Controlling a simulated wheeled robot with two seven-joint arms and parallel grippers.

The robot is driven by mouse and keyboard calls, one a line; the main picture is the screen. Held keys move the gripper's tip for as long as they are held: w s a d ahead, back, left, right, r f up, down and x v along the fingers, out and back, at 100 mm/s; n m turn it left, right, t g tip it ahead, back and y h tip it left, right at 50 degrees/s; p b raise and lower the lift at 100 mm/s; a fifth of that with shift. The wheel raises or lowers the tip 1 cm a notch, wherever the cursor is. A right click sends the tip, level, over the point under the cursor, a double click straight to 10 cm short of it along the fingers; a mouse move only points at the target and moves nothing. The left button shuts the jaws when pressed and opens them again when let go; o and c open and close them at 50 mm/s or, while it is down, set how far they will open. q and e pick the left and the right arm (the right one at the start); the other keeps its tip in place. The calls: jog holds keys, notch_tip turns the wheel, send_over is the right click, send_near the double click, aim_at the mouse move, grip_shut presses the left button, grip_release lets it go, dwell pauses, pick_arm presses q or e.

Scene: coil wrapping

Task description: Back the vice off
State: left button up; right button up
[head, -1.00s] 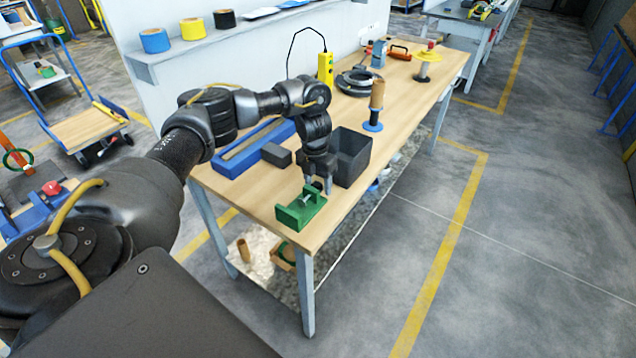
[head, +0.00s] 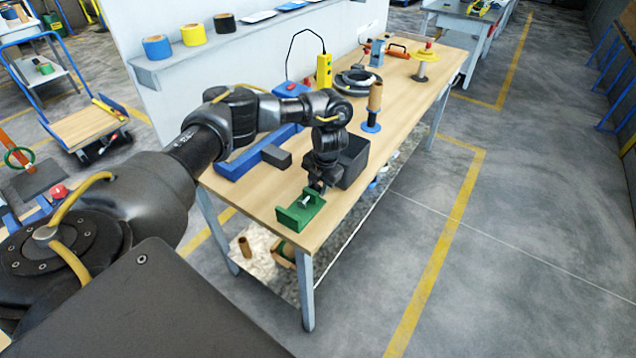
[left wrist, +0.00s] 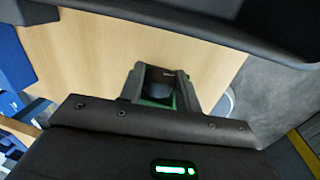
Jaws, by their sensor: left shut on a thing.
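The green vice (head: 298,214) sits on the wooden bench near its front corner. A small pale metal part shows between its green walls. My left gripper (head: 317,187) is at the far side of the vice, pointing down. In the left wrist view its two fingers (left wrist: 160,88) are shut on a dark, rounded part that I take for the vice's handle. Green of the vice (left wrist: 158,102) shows behind and below it. The gripper hides most of the handle in the head view. My right gripper is out of view.
A dark open bin (head: 352,160) stands close behind my left gripper. A dark block (head: 276,156) and a blue tray (head: 237,165) lie to the left. A spool with a brown core (head: 374,105) stands farther back. The bench (head: 345,205) is clear right of the vice.

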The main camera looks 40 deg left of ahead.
pick_arm(q)
jog(key=o, duration=1)
jog(key=shift+c, duration=0.2)
notch_tip(320, 180, up, 11)
jog(key=d, duration=0.2)
jog(key=shift+f+p, duration=0.2)
jog(key=shift+p, duration=0.15)
